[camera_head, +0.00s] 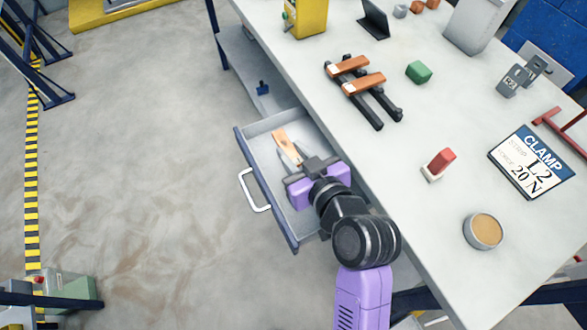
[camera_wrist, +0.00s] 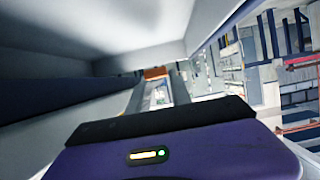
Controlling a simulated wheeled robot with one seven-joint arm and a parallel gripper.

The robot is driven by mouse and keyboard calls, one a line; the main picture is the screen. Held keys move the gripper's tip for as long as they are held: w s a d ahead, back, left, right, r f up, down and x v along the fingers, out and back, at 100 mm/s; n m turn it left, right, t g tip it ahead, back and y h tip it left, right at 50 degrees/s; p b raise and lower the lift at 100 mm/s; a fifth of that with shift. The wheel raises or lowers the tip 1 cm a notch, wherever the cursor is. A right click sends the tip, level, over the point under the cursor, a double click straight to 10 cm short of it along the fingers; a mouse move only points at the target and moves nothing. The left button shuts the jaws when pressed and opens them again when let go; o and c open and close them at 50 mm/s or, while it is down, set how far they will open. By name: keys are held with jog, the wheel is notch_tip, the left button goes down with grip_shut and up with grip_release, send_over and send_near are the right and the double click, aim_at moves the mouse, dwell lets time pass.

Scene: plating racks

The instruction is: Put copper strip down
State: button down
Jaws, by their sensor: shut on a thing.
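A copper strip (camera_head: 284,141) with a paler end is at my gripper (camera_head: 304,162), over or inside the open grey drawer (camera_head: 245,150). My gripper is shut on the strip near its paler end. The strip's copper end points towards the drawer's back left in the head view. In the wrist view a small copper-coloured patch (camera_wrist: 156,72) shows beyond the fingers. I cannot tell whether the strip touches the drawer floor. Two more copper strips (camera_head: 349,65) (camera_head: 363,83) lie across a black two-rail rack (camera_head: 366,108) on the table.
The white table (camera_head: 440,130) lies right of the drawer. It carries a green block (camera_head: 418,72), a red-and-white block (camera_head: 438,165), a round tan-topped dish (camera_head: 483,231) and a clamp sign (camera_head: 532,163). The drawer's handle (camera_head: 252,192) juts over open floor.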

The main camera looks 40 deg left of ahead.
jog(key=shift+f+b, duration=0.35)
jog(key=shift+f, duration=3.1)
jog(key=c, duration=1.2)
grip_release()
jog(key=shift+f, duration=0.15)
jog(key=shift+o, duration=0.2)
jog(key=v, duration=1.2)
